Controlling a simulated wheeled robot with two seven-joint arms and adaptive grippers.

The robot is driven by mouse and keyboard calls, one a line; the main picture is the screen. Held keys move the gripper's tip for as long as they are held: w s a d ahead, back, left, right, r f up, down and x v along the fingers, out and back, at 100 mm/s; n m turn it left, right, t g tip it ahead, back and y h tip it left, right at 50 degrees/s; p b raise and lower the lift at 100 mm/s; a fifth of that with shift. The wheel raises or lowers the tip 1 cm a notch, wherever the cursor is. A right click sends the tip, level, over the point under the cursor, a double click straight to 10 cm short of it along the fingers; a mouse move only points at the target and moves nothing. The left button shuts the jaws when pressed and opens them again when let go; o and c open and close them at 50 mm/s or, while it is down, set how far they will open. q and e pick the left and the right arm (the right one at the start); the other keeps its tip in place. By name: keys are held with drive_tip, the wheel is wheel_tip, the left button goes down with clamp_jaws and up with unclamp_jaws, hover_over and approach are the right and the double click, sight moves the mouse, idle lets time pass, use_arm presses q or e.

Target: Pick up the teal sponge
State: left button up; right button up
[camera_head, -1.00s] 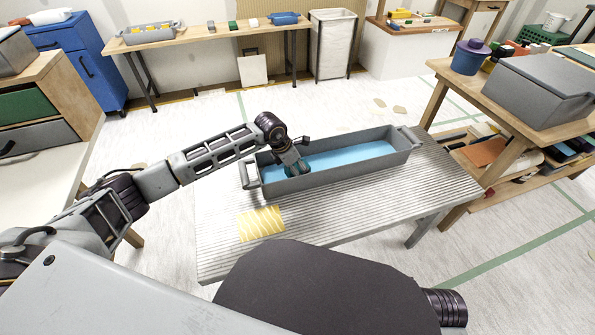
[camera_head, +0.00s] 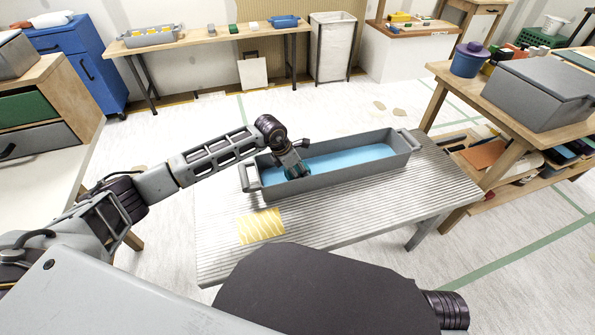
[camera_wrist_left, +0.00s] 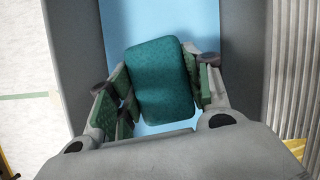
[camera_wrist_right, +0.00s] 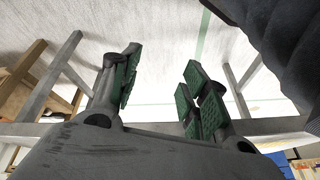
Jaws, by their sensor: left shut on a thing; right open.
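The teal sponge (camera_wrist_left: 163,80) is between the green-padded fingers of my left gripper (camera_wrist_left: 160,85) in the left wrist view, and the gripper is shut on it. In the head view my left gripper (camera_head: 293,170) reaches down into the left end of a long grey trough (camera_head: 335,172) with a blue surface inside. The sponge is mostly hidden there by the gripper. Whether the sponge touches the blue surface I cannot tell. My right gripper (camera_wrist_right: 158,92) is open and empty in the right wrist view.
The trough stands on a ridged grey table (camera_head: 400,205). A yellow patterned sheet (camera_head: 261,226) lies on the table's front left. A wooden bench (camera_head: 505,130) with a grey box (camera_head: 540,92) stands at the right. The table right of the sheet is clear.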

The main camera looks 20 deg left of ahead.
sight(297, 168)
use_arm(q)
drive_tip(key=shift+r, duration=0.65)
wheel_tip(297, 168, up, 5)
drive_tip(key=shift+f+p, duration=0.15)
drive_tip(key=shift+p, duration=0.7)
wheel_tip(297, 168, up, 3)
drive_tip(key=shift+p, duration=0.35)
drive_tip(key=shift+r, duration=0.45)
use_arm(e)
drive_tip(key=shift+s+d+g+h, duration=0.2)
drive_tip(key=shift+d+g+h, duration=0.15)
drive_tip(key=shift+d, duration=0.2)
drive_tip(key=shift+r, duration=0.1)
